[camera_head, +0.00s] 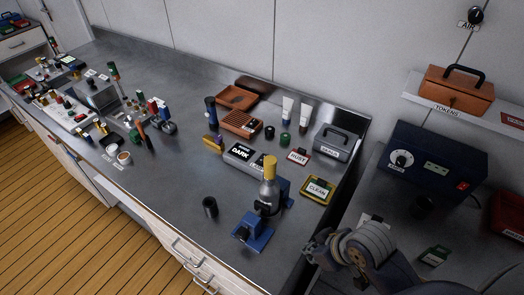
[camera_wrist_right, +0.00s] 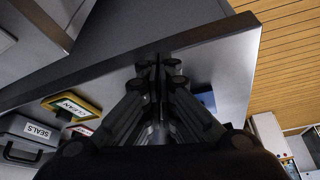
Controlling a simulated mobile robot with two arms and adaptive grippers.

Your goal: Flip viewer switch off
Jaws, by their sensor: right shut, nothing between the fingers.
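A blue stand (camera_head: 254,232) with a grey, yellow-topped upright body (camera_head: 269,181) stands near the counter's front edge; I cannot tell whether this is the viewer, and no viewer switch shows clearly. A dark blue box (camera_head: 433,153) with a round dial and a small red switch (camera_head: 463,185) stands at the right; I cannot read its setting. My right gripper (camera_head: 314,248) is shut and empty, beyond the counter's right end in the head view. Its closed fingers (camera_wrist_right: 158,65) fill the middle of the wrist view. My left gripper is not in view.
The counter holds a CLEAN tray (camera_head: 318,198), a SEALS case (camera_head: 334,142), a DARK box (camera_head: 241,154) and a black cylinder (camera_head: 210,207). An orange TOKENS box (camera_head: 456,91) sits on a shelf. The counter's edge (camera_wrist_right: 205,40) passes close to my right fingers.

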